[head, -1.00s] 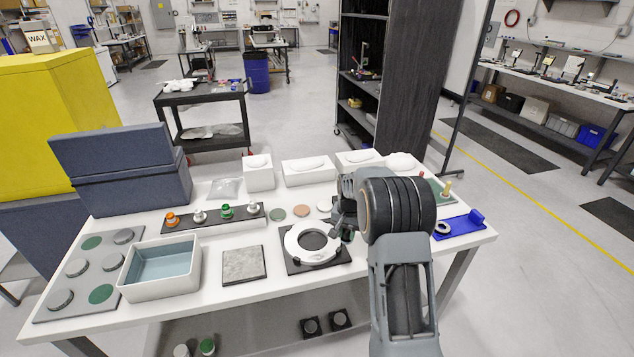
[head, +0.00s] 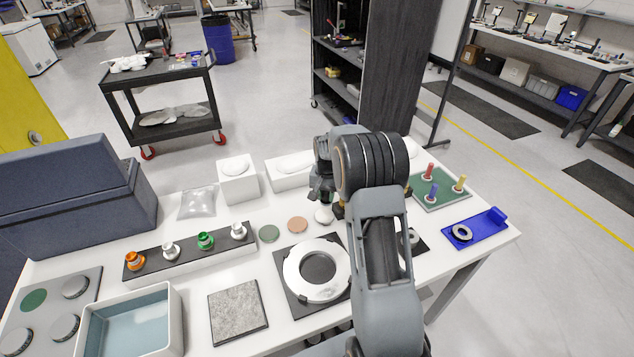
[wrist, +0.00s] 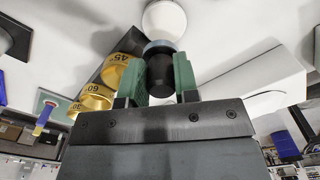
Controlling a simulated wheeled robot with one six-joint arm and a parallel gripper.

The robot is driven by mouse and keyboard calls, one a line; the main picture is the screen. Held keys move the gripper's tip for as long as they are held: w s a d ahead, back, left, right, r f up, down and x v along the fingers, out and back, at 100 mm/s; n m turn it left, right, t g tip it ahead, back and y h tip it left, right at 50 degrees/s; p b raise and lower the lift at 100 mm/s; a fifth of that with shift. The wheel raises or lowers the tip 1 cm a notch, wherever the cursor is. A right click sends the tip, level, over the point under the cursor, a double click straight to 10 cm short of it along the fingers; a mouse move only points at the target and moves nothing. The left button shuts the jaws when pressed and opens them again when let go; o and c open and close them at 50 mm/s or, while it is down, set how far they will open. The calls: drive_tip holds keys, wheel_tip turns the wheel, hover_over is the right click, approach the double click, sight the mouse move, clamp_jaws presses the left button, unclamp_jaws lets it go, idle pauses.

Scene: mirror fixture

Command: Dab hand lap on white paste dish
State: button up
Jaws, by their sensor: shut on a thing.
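My gripper (head: 321,196) is shut on the hand lap (wrist: 160,72), which shows a black handle and a blue-grey rim between the green fingers in the wrist view. A white round dish (wrist: 165,20) lies just beyond the lap there. In the head view the white paste dish (head: 323,215) is on the white table, just below my gripper and right of the tan dish (head: 297,224) and the green dish (head: 269,234). The held lap is mostly hidden in the head view. I cannot tell whether the lap touches the dish.
A ring fixture on a black plate (head: 290,291) stands in front of the dishes. A rack of coloured knobs (head: 190,255) is to the left. White boxes (head: 238,184) stand behind. Gold cylinders (wrist: 96,97) marked with angles are close to my gripper in the wrist view.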

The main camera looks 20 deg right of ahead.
sight(324, 200)
drive_tip(key=shift+w+f, duration=0.2)
drive_tip(key=shift+w, duration=0.2)
drive_tip(key=shift+s+a+f+b, duration=0.1)
drive_tip(key=shift+a+f+b, duration=0.05)
drive_tip(key=shift+f+b, duration=1.6)
drive_tip(key=shift+f, duration=1.05)
drive_tip(key=shift+f+b, duration=0.45)
drive_tip(key=shift+f, duration=0.1)
drive_tip(key=shift+r, duration=0.15)
drive_tip(key=shift+r+p, duration=2.05)
drive_tip(key=shift+r, duration=1.4)
